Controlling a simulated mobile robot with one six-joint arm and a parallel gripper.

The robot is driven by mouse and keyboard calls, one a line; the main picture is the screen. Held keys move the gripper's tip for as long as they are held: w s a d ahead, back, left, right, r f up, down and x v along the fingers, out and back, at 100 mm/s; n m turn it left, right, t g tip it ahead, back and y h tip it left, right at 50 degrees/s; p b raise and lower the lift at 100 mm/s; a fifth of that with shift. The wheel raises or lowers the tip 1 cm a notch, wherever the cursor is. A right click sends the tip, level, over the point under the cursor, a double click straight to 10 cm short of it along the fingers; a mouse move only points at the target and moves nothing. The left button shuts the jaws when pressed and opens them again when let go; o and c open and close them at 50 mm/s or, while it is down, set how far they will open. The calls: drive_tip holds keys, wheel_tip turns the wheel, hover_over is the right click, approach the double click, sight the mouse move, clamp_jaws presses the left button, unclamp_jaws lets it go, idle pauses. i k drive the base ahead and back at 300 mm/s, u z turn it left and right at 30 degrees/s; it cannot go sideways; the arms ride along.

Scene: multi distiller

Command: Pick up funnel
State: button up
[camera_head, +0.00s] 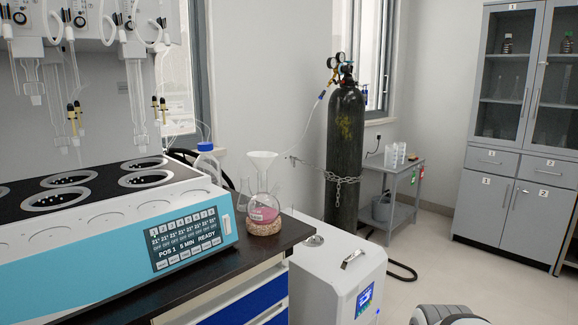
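The white funnel (262,158) stands upright with its wide mouth up, in the neck of a round glass flask (264,205). The flask holds pink liquid and sits on a cork-coloured ring (264,227) near the right end of the dark bench top. The funnel's stem is hard to make out inside the flask neck. My gripper does not show in this view. A rounded white and grey part at the bottom right edge looks like part of my arm.
The blue and white multi-position heater (195,238) fills the bench left of the flask. A blue-capped bottle (206,160) and other glassware stand behind. A white unit (330,275) and a chained gas cylinder (345,150) stand to the right. Open floor lies farther right.

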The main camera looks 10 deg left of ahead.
sight(262, 160)
drive_tip(key=z, duration=0.05)
drive_tip(key=i, duration=1)
drive_tip(key=u, duration=0.1)
